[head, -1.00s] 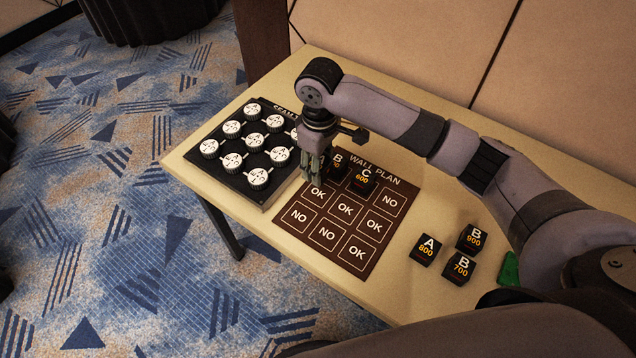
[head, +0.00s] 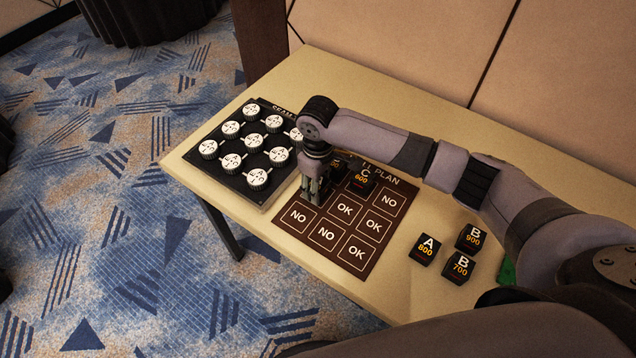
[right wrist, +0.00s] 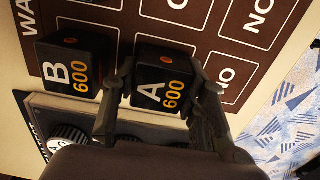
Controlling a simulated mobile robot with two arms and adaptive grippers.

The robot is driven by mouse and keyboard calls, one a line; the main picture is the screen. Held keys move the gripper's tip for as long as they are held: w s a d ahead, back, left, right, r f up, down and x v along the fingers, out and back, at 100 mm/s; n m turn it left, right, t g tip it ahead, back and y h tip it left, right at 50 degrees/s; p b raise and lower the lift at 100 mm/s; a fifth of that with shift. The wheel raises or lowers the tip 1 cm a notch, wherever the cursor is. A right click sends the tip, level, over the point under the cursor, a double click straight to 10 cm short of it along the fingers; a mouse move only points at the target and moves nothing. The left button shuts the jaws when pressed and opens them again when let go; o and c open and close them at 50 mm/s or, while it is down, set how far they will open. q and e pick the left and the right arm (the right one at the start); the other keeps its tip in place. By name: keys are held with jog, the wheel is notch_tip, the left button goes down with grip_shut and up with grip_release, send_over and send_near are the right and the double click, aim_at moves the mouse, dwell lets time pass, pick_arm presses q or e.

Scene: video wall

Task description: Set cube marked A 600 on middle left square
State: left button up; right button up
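The black cube marked A 600 (right wrist: 163,82) is between the fingers of my right gripper (right wrist: 163,90), with a finger against each side. In the head view my right gripper (head: 315,190) is low over the middle left square of the WALL PLAN board (head: 316,250), and hides that square and most of the cube. The cube is on or just above the square; contact cannot be told. Cube B 600 (right wrist: 75,70) is beside it, on the top left square. Cube C 600 (head: 361,180) is on the top middle square. My left gripper is not in view.
A black panel with several white knobs (head: 248,150) stands left of the board, close to my right gripper. Cubes A 800 (head: 427,250), B 900 (head: 471,238) and B 700 (head: 460,267) stand to the right. The board's other squares are bare.

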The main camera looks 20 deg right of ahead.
jog(key=o, duration=0.4)
jog(key=shift+o, duration=0.2)
notch_tip(320, 180, up, 12)
jog(key=shift+r, duration=0.15)
dwell(0.3)
